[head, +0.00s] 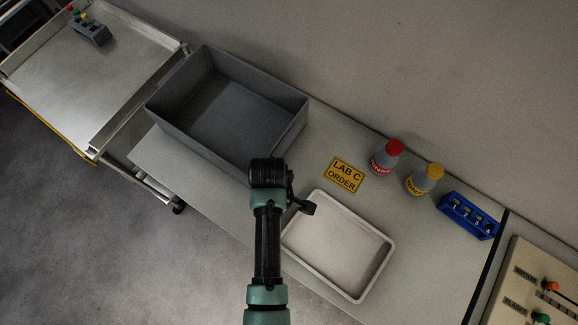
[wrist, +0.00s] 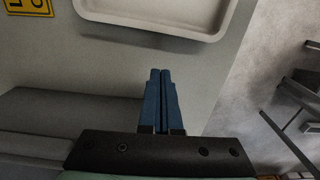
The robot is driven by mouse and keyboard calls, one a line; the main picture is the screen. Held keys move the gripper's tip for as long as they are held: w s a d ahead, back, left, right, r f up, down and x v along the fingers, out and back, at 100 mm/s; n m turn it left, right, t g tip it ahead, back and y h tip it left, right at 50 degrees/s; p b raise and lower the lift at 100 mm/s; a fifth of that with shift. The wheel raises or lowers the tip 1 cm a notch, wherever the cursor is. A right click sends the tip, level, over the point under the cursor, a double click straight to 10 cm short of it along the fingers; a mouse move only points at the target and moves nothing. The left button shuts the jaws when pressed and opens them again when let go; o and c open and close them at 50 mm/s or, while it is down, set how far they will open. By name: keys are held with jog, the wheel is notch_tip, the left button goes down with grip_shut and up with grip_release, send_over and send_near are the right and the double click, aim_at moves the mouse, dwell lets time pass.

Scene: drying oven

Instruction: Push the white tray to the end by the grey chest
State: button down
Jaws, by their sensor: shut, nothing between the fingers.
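The white tray (head: 338,245) lies flat and empty on the grey bench, right of the grey chest (head: 193,137) with a stretch of bare bench between them. The chest is open-topped and empty. My gripper (head: 308,208) is shut and empty, over the tray's chest-side rim in the head view. In the wrist view my gripper's blue fingers (wrist: 160,76) are together, pointing toward the tray's rim (wrist: 150,33), with a gap showing. The chest (wrist: 60,112) fills the lower left there. My arm hides part of the chest's near corner in the head view.
A red-capped bottle (head: 386,157), a yellow-capped bottle (head: 424,179) and a blue rack (head: 467,216) stand along the back. A beige switch panel (head: 530,290) is at far right, a cart (head: 95,70) at far left.

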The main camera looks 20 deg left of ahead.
aim_at(289, 218)
notch_tip(289, 218, down, 3)
jog(key=shift+f, duration=0.1)
jog(key=shift+s+d+r+p, duration=0.1)
jog(key=shift+s+d+p, duration=0.1)
jog(key=shift+d+p, duration=0.3)
jog(key=shift+s+d+r+p, duration=0.15)
jog(key=shift+d+p, duration=0.15)
jog(key=shift+d, duration=0.4)
jog(key=shift+s+d+f, duration=0.15)
jog(key=shift+s+d, duration=0.05)
jog(key=shift+d, duration=0.5)
